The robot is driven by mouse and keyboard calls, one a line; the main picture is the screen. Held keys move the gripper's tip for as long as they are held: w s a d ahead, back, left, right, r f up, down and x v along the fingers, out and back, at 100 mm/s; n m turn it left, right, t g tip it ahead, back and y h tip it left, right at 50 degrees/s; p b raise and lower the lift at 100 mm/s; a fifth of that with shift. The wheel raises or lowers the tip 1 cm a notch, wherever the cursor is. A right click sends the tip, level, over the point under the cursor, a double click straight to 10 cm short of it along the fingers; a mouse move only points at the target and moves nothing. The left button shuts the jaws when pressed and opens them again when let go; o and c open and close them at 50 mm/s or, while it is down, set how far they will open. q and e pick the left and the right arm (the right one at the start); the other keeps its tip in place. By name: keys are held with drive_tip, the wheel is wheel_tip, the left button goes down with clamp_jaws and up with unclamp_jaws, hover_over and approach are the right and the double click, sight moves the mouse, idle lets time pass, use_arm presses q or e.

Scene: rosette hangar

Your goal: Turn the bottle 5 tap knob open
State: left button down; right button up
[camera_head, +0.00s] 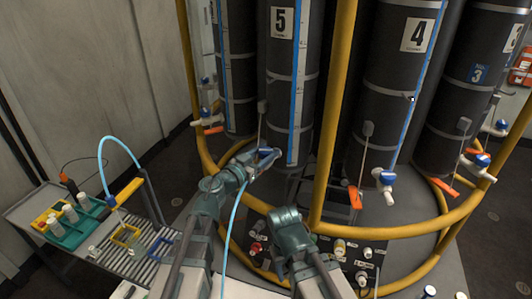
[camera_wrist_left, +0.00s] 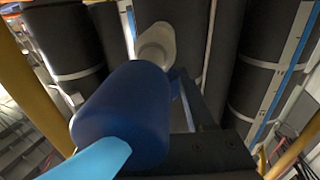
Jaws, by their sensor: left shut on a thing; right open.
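Bottle 5 (camera_head: 288,75) is a dark cylinder with a "5" label and a blue vertical strip. In the head view the gripper mostly hides this tap. My right gripper (camera_head: 286,216) is open, lower and away from the tap; its fingertips are hard to make out.
A yellow rail (camera_head: 410,231) curves around the bottles, and a yellow post (camera_head: 335,110) stands right of bottle 5. A connector panel (camera_head: 345,265) lies below. A light-blue hose (camera_head: 233,225) runs along my left arm. A cart (camera_head: 85,235) with a green tray stands left.

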use_arm(q)
drive_tip(key=n+t+y, duration=0.1)
drive_tip(key=n+y, duration=0.2)
drive_tip(key=y, duration=0.1)
drive_tip(key=n+t+y, duration=0.2)
drive_tip(key=y, duration=0.2)
drive_tip(key=shift+n+t, duration=0.3)
drive_tip(key=shift+n, duration=0.1)
drive_tip(key=shift+y, duration=0.4)
drive_tip(key=shift+c, duration=1.3)
unclamp_jaws()
